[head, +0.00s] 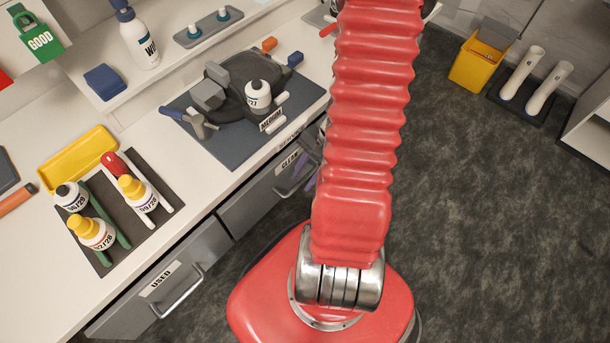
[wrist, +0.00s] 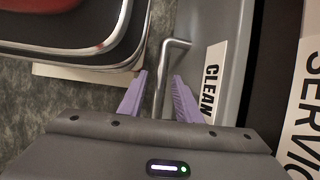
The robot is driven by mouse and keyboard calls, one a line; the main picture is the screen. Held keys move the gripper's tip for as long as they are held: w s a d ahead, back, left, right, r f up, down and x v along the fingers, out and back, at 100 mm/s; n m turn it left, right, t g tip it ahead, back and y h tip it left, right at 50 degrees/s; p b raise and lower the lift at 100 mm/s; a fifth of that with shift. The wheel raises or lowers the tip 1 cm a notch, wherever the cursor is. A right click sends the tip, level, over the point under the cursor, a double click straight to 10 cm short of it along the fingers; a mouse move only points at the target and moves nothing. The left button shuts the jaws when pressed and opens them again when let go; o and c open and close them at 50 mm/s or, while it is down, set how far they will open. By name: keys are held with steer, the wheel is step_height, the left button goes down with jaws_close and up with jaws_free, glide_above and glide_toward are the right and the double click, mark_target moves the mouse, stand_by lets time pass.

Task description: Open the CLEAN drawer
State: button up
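The CLEAN drawer (head: 250,203) is a grey drawer under the white counter, partly hidden behind my red arm in the head view. It looks closed. In the wrist view its grey front (wrist: 225,25) carries a white CLEAN label (wrist: 212,78) and a metal bar handle (wrist: 171,65). My gripper (wrist: 160,85) is open, with one purple finger on each side of the handle bar. Gaps show between the bar and both fingers. In the head view the gripper is mostly hidden behind the arm, with a bit of purple showing by the handle.
The USED drawer (head: 160,285) with its own handle is at the lower left. A SERVICE label (wrist: 306,105) is at the wrist view's right edge. Bottles in a rack (head: 142,235) and a grey mat (head: 235,150) lie on the counter. Open floor (head: 480,220) lies to the right.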

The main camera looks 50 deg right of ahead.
steer(key=shift+f, duration=0.15)
steer(key=shift+c, duration=0.2)
jaws_close()
steer(key=shift+d, duration=0.1)
stand_by(0.4)
